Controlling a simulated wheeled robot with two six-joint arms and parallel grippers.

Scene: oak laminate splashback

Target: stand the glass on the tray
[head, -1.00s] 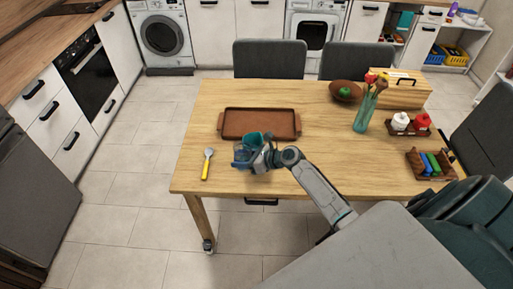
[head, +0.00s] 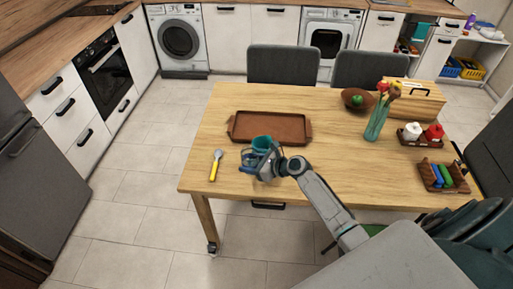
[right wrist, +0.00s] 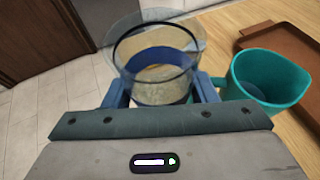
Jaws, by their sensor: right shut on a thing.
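My right gripper (head: 257,162) is shut on a clear glass (right wrist: 155,42), which sits between its blue fingers in the right wrist view. The glass is hard to make out in the head view, and I cannot tell whether its base touches the table. The brown tray (head: 290,127) lies flat and empty on the table, just beyond the gripper; its corner also shows in the right wrist view (right wrist: 285,45). The gripper is on the near side of the tray, not over it. My left gripper is not in view.
A teal mug (right wrist: 265,82) stands close beside the glass, between it and the tray; it shows in the head view (head: 262,142). A yellow-handled spoon (head: 215,166) lies left. A vase of flowers (head: 376,122), bowl (head: 352,102) and caddies are right. Table beyond the tray is clear.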

